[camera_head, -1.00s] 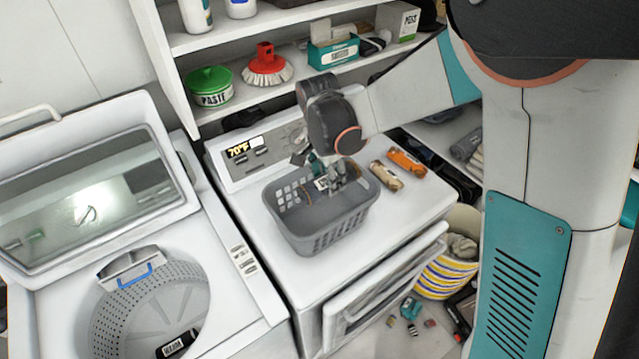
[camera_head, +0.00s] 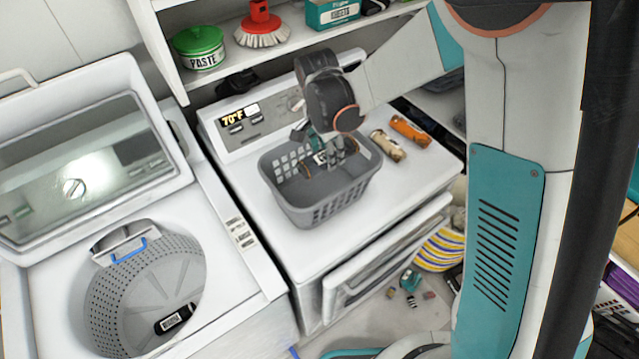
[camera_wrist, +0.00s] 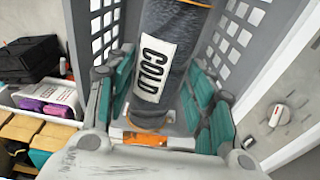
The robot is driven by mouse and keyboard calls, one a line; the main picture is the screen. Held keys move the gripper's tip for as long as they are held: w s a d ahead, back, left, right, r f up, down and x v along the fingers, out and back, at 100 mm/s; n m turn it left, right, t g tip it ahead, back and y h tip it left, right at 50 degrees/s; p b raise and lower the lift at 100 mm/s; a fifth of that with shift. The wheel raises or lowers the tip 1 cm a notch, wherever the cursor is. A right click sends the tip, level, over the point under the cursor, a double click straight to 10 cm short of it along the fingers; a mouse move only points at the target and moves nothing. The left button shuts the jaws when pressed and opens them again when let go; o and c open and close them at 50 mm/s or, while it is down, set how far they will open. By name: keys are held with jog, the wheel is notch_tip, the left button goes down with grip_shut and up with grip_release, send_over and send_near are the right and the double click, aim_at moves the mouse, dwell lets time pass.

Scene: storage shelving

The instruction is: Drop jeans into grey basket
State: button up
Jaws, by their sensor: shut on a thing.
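The grey basket (camera_head: 330,208) stands on the white dryer in the head view; its slotted walls (camera_wrist: 235,35) also show in the wrist view. My gripper (camera_head: 332,157) points down inside the basket's opening, toward its back. In the wrist view, my gripper's teal-padded fingers (camera_wrist: 162,100) are closed around a dark grey-blue roll with a white COLD label, which I take to be the jeans (camera_wrist: 185,50). The roll lies between the basket walls in that view. In the head view it is mostly hidden by the gripper; I cannot tell whether it touches the basket floor.
A tan roll (camera_head: 388,146) and an orange roll (camera_head: 410,131) lie on the dryer right of the basket. An open washer (camera_head: 150,290) stands at left. A shelf with a green paste tub (camera_head: 200,48) and red brush (camera_head: 262,25) is behind. Small items lie on the floor.

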jog(key=o, duration=1.4)
jog(key=shift+o, duration=0.2)
notch_tip(320, 180, up, 12)
jog(key=a, duration=0.1)
jog(key=shift+s, duration=0.4)
